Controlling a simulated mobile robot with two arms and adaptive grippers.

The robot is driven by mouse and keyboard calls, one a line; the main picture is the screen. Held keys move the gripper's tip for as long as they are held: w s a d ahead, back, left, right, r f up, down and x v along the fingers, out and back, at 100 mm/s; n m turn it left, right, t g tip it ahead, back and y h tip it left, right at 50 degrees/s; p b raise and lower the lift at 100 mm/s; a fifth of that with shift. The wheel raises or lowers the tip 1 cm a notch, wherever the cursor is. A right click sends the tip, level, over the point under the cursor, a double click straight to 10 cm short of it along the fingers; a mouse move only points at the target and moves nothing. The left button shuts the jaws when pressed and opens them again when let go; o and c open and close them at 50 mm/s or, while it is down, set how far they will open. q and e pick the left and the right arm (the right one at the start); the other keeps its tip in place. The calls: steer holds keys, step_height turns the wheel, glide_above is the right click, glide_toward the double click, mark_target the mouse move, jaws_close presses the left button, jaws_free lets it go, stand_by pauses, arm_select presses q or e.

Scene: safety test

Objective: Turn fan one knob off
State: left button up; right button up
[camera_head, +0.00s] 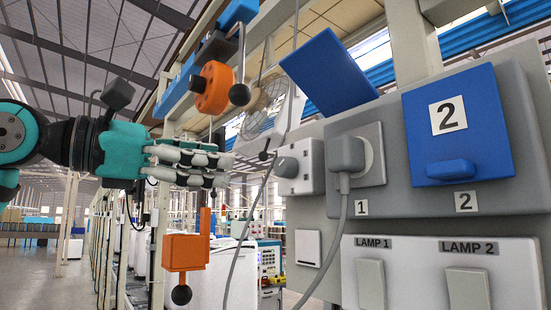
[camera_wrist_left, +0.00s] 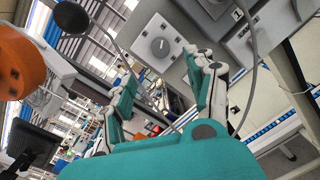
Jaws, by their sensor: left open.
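A round grey knob (camera_head: 287,167) sticks out from a small white box on the left end of the wall panel (camera_head: 400,190) in the head view. A round dial knob (camera_wrist_left: 159,46) on a grey plate shows in the left wrist view, beyond my fingertips. I cannot read any fan label on it. My left gripper (camera_head: 226,168) is open and empty, to the left of the knob and apart from it, pointing toward it. Its two fingers spread apart in the left wrist view (camera_wrist_left: 162,76). My right gripper is not in view.
A grey plug (camera_head: 346,154) with a hanging cable sits right of the knob. A blue socket cover (camera_head: 457,125) and lamp switches (camera_head: 371,284) are further right. An orange pendant (camera_head: 186,252) hangs below my left gripper; an orange disc (camera_head: 213,88) hangs above.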

mark_target(278, 168)
arm_select(q)
steer(key=p+x, duration=0.3)
steer(key=x, duration=0.7)
steer(key=shift+r, duration=0.15)
steer(key=shift+w+d, duration=0.2)
steer(key=shift+d, duration=0.25)
steer(key=c, duration=1.1)
jaws_close()
